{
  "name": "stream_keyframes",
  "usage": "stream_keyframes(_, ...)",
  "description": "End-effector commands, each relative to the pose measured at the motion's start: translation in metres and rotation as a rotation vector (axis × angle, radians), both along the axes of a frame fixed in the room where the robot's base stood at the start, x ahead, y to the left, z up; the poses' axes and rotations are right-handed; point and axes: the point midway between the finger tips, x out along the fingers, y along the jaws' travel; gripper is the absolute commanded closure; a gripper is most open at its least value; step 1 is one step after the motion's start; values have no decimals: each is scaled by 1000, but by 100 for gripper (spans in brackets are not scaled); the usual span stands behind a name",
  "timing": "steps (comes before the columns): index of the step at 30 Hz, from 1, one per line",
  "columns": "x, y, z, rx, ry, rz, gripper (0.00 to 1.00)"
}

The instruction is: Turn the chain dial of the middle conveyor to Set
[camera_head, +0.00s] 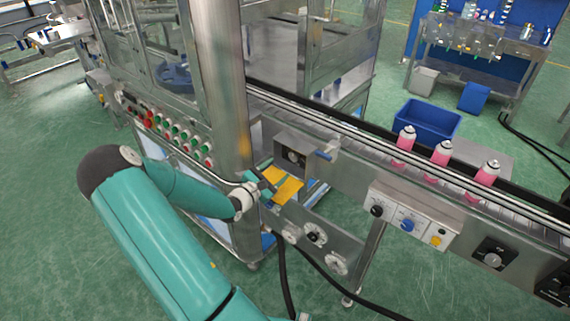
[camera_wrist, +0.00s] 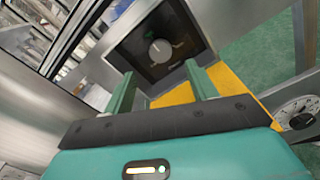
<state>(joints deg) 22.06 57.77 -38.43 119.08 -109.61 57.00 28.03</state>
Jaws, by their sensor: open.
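A round grey dial (camera_wrist: 160,50) with a pointer sits on a dark square panel in the wrist view, straight beyond my fingers. In the head view what looks like the same dial (camera_head: 293,157) is on a steel box under the conveyor rail. My gripper (camera_wrist: 160,72) is open and empty, its two green fingers apart on either side of the line to the dial and short of it. In the head view my gripper (camera_head: 268,185) is just below and left of that box. The panel markings are too small to read, so I cannot tell its setting.
The conveyor (camera_head: 350,135) carries several pink cans (camera_head: 440,154). Another control box (camera_head: 408,222) has black and blue knobs. A separate dark dial panel (camera_head: 492,258) is at right. A steel post (camera_head: 222,80) stands close to my arm. A yellow plate (camera_head: 287,188) lies beside my gripper.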

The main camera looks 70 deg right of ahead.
Motion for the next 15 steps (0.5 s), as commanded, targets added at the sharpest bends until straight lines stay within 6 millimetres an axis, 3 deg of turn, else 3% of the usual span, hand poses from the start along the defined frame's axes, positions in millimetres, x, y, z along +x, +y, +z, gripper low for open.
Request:
stream_keyframes(6, 19, 41, 0, 0, -1, 3, 43)
stream_keyframes(15, 26, 60, 0, 0, 0, 0, 43)
